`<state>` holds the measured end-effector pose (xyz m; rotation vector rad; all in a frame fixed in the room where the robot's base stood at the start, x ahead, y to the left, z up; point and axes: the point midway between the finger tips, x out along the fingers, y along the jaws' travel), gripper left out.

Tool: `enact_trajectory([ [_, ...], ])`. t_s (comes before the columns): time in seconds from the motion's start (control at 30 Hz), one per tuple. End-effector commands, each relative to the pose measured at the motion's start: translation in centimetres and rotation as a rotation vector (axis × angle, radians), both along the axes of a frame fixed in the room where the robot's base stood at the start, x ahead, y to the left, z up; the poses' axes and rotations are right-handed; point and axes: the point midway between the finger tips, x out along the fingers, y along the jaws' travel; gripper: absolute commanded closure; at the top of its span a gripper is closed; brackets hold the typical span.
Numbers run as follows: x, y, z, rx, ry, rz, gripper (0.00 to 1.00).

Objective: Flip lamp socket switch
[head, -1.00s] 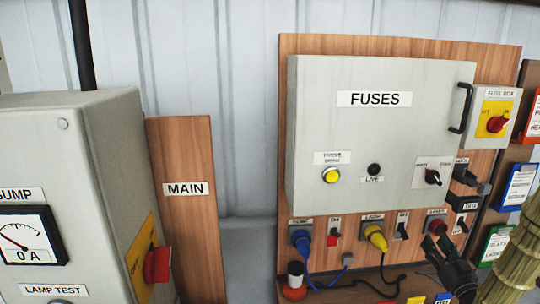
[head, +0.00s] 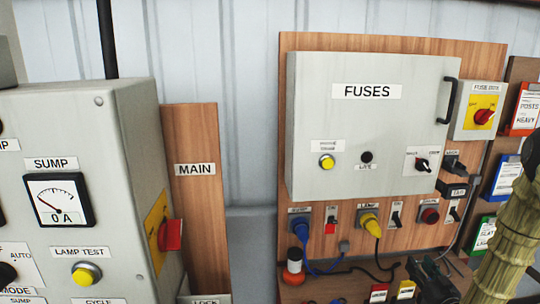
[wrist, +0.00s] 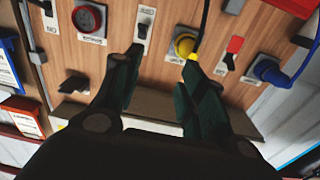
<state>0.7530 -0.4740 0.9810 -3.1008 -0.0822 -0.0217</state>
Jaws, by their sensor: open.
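The lamp socket (head: 369,221) holds a yellow plug with a dark cable, low on the wooden board; it also shows in the wrist view (wrist: 186,45). Its black lever switch (head: 397,214) sits just right of it on a white plate. In the inverted wrist view this switch (wrist: 144,27) is left of the yellow plug. My gripper (head: 424,266) is below and right of the switch in the head view. In the wrist view my gripper (wrist: 163,60) is open and empty, its fingertips pointing toward the board between switch and plug. No contact with the switch is visible.
A blue plug (head: 301,232) and a red switch (head: 332,222) are to the left. A red round socket (head: 430,214) is to the right. A grey fuse box (head: 370,130) is above. Cables and an orange-based jar (head: 293,266) are below.

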Motion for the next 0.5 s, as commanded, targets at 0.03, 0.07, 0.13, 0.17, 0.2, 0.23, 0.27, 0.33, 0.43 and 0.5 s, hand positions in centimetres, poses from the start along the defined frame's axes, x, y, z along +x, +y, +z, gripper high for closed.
enact_trajectory([
  [0.03,-0.4,0.9,-1.7,0.003,0.037,0.002,0.59],
  [0.07,-0.5,1.3,-2.4,0.004,0.058,0.000,0.59],
  [0.13,-1.2,2.6,-4.8,0.009,0.119,-0.002,0.59],
  [0.17,-1.6,3.2,-5.8,0.010,0.147,-0.003,0.59],
  [0.2,-2.2,4.1,-7.5,0.013,0.193,-0.005,0.59],
  [0.23,-2.7,4.7,-8.7,0.014,0.226,-0.006,0.59],
  [0.27,-3.3,5.5,-10.1,0.016,0.265,-0.008,0.59],
  [0.33,-4.8,7.1,-13.0,0.020,0.350,-0.011,0.59],
  [0.43,-7.4,9.4,-17.1,0.022,0.473,-0.014,0.59],
  [0.5,-9.4,11.0,-19.8,0.024,0.559,-0.015,0.59],
])
